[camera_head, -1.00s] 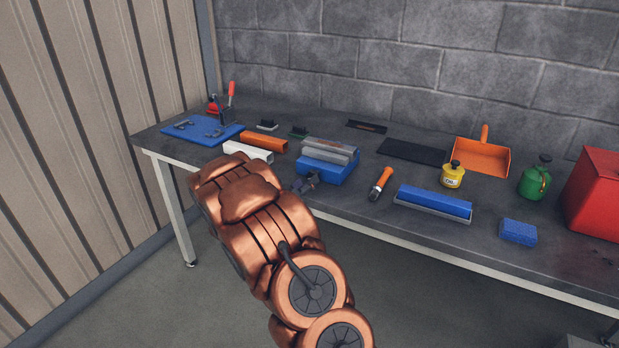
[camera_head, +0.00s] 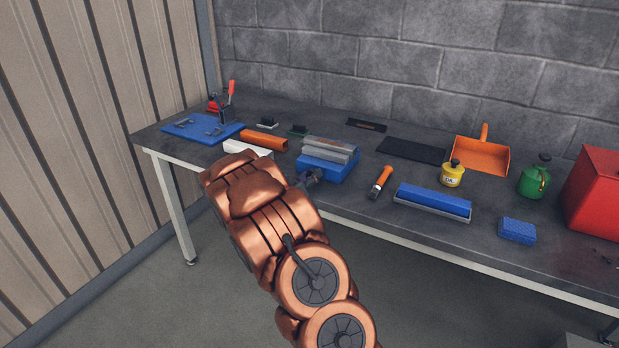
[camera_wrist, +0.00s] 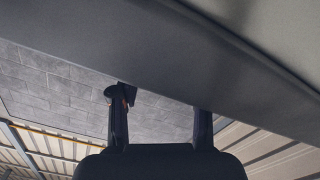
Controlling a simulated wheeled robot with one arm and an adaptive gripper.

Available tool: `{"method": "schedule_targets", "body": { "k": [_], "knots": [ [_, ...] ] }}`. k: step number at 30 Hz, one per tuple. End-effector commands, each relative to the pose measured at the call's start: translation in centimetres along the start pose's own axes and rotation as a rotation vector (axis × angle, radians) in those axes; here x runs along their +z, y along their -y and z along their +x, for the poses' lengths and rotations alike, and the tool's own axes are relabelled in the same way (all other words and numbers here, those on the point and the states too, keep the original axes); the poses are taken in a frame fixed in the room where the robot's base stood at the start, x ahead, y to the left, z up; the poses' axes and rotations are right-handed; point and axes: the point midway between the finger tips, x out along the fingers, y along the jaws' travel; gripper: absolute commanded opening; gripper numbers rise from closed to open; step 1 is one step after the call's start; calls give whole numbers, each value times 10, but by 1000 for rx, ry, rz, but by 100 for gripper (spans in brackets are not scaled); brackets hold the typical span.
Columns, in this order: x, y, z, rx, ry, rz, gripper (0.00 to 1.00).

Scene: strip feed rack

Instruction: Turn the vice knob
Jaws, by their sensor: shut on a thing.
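The vice (camera_head: 343,171) has a blue base and grey jaws and stands near the front edge of the workbench, left of the middle. My gripper (camera_head: 311,178) is at the vice's front left end, shut on the vice knob. The knob itself is hidden by the gripper in the head view. In the wrist view, the two dark fingers (camera_wrist: 161,106) stand apart with a large plain grey surface across their tips. What that surface belongs to, I cannot tell. A small dark piece shows at the left finger's tip.
The workbench (camera_head: 400,220) carries an orange-handled tool (camera_head: 381,181), a blue-topped bar (camera_head: 434,201) and a blue sponge (camera_head: 517,230) to the right. A white block (camera_head: 248,149) and an orange block (camera_head: 264,140) lie left of the vice. A block wall closes the back.

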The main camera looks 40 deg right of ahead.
Motion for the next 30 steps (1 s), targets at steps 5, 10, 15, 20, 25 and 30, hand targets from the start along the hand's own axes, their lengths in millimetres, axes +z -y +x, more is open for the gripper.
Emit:
{"method": "schedule_targets", "body": {
  "k": [5, 10, 15, 20, 25, 30],
  "knots": [
    [0, 0, 0, -1, 0, 0, 12],
    [1, 1, 0, -1, 0, 18, 12],
    [3, 1, 0, -1, 2, 85, 12],
    [5, 2, 0, -1, 4, 189, 12],
    [3, 0, 0, 0, 0, 305, 12],
    [2, -1, 0, 1, -1, 402, 12]
  ]
}}
